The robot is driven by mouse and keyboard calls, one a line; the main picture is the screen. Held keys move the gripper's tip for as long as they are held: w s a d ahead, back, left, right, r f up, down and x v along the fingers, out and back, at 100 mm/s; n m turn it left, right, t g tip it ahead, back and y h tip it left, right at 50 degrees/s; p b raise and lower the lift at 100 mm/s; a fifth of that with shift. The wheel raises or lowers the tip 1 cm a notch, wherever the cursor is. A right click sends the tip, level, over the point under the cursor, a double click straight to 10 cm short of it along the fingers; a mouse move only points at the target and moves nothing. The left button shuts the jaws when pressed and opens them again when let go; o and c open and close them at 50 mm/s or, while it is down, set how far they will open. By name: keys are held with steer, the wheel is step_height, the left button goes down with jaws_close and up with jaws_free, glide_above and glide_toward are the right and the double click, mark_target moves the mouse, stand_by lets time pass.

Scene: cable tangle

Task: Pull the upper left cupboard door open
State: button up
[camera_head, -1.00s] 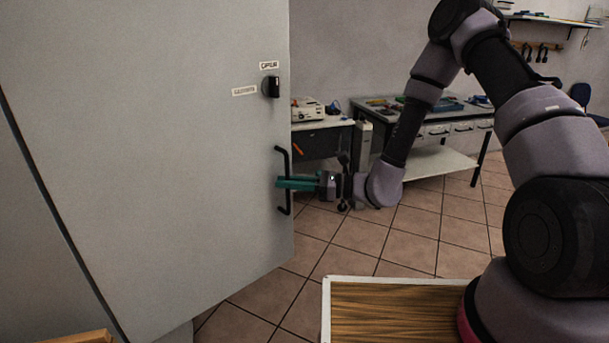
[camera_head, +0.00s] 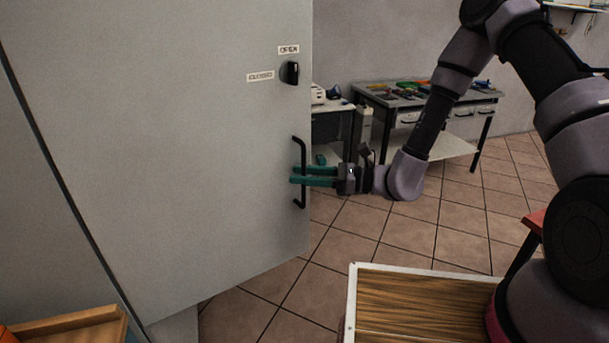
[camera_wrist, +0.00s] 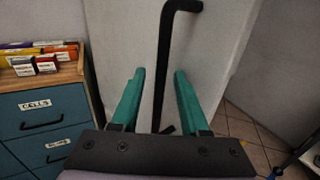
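The large grey cupboard door (camera_head: 180,150) fills the left of the head view. Its free edge is on the right, with the room showing past it. A black bar handle (camera_head: 302,150) stands upright near that edge; it also shows in the wrist view (camera_wrist: 166,50). My gripper (camera_head: 293,175) has two teal fingers at handle height. In the wrist view my gripper (camera_wrist: 160,74) is open, one finger on each side of the bar. Gaps show between the bar and both fingers, so it does not clasp the handle.
A black knob (camera_head: 290,72) sits above the handle beside "OPEN" and "CLOSED" labels. A wood-topped surface with a white rim (camera_head: 352,300) stands low in front. Workbenches (camera_head: 430,95) stand behind. Blue drawers (camera_wrist: 45,125) with small boxes on top are left in the wrist view. Tiled floor (camera_head: 370,225) lies clear between.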

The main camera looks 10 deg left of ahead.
steer(key=d, duration=1)
steer(key=shift+w+d, duration=0.3)
steer(key=shift+d, duration=0.1)
